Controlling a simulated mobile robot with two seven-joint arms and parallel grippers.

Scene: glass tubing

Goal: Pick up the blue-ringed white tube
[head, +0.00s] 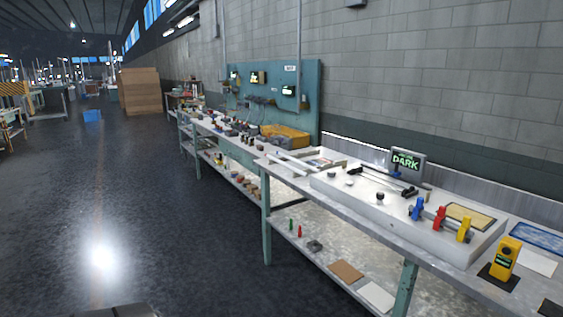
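I cannot make out a blue ring on any white tube in the head view. Some long white pieces (290,164) lie at the left end of the near workbench (345,222); they are too small to tell whether one is a tube with a ring. A raised white panel (385,212) on this bench carries dark rods (381,178), small dark knobs, and blue (417,209), red (439,217) and yellow (463,229) clamp-like pieces. Neither of my grippers is in view.
A yellow device (504,259) stands at the bench's right end. A small screen (407,162) reads "DARK". A lower shelf (325,257) holds small items. A farther bench has a yellow bin (286,134) and a teal pegboard (303,88). The dark floor (130,210) at left is clear.

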